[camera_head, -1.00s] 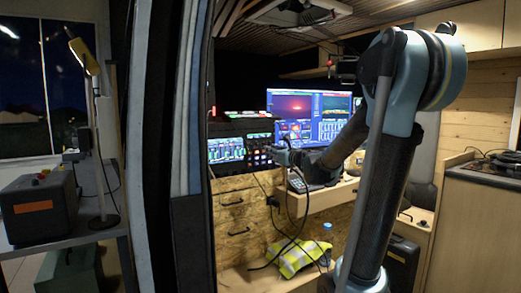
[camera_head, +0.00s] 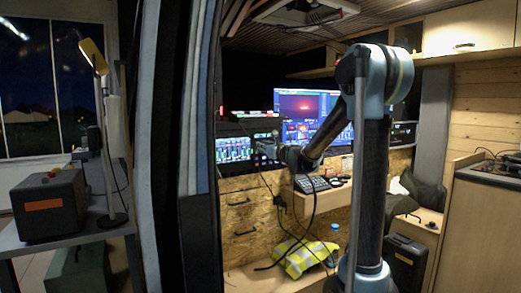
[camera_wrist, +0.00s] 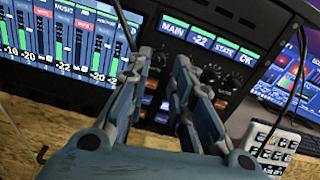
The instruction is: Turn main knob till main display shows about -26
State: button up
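In the wrist view the main display (camera_wrist: 187,34) reads "MAIN -22", and the state display (camera_wrist: 236,49) beside it reads "STATE OK". Below them, a dark control panel (camera_wrist: 245,80) carries several small knobs and lit buttons. My gripper (camera_wrist: 166,64) is in front of this panel, with its two fingers apart and small panel controls visible between them. I cannot tell which knob is the main knob or whether a finger touches one. In the head view my gripper (camera_head: 280,152) is at the panel's right side, too small to read finer detail.
A mixer screen (camera_wrist: 65,40) with level bars is left of the panel. A keypad (camera_wrist: 272,148) lies below right on the shelf. A large monitor (camera_head: 305,105) stands behind. Cables hang near my arm. The van's door frame (camera_head: 190,150) is at the left.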

jog(key=shift+x, duration=1.65)
grip_shut()
jog(key=shift+n, duration=1.8)
grip_release()
